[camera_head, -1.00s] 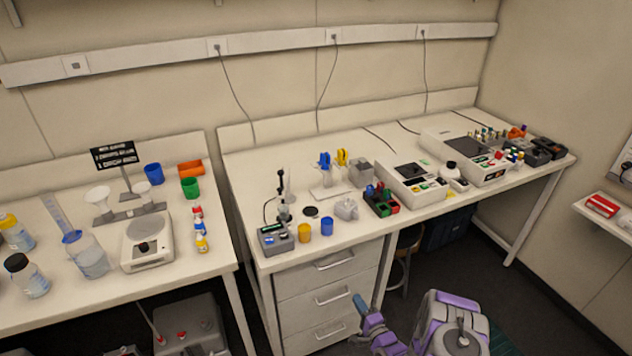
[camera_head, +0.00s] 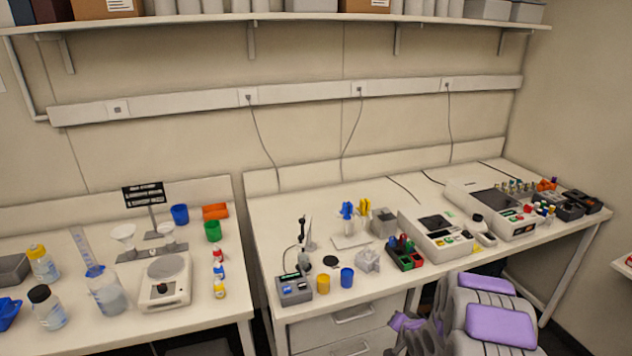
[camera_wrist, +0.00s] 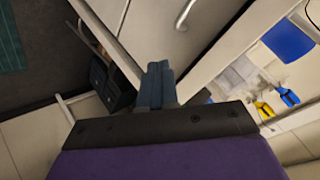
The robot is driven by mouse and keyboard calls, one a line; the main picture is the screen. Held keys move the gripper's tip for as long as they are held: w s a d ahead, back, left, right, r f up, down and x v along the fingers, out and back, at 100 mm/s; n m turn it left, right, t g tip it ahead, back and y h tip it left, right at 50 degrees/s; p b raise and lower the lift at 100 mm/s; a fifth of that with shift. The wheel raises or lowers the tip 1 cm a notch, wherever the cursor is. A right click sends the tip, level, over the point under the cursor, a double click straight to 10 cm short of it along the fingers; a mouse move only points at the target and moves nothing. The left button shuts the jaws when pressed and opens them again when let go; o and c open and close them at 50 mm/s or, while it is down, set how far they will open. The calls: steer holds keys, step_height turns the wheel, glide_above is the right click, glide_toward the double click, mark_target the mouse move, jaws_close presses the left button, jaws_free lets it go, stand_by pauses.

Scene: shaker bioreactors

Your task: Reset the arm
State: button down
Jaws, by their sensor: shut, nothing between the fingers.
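My gripper (camera_wrist: 157,84) shows in the wrist view with its blue fingers together and nothing between them. It is in the air off the front of the white bench (camera_head: 275,215), whose edge and drawer handle show tilted in the wrist view. In the head view my purple and grey arm is folded up at the lower right, in front of the bench; the gripper's fingertips cannot be made out there.
A left bench holds a balance (camera_head: 165,281) and bottles. A shelf (camera_head: 300,18) runs above.

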steer(key=s+a+r+n+g+h, duration=0.25)
steer(key=s+r+g, duration=0.35)
steer(key=s+r, duration=1.15)
steer(key=s+a+r+n+g, duration=0.1)
steer(key=s+a+r+g, duration=0.1)
steer(key=s, duration=0.8)
steer(key=s+a+r+n+g, duration=0.2)
steer(key=s+a+r, duration=0.2)
steer(key=s, duration=0.7)
steer(key=s+a+r+n+g+y, duration=0.1)
steer(key=s+a+r+g, duration=0.1)
steer(key=s, duration=0.8)
step_height(320, 180, up, 2)
steer(key=shift+s+a+r+n, duration=0.15)
steer(key=shift+a+n, duration=0.2)
steer(key=shift+a, duration=0.25)
steer(key=shift+d, duration=0.1)
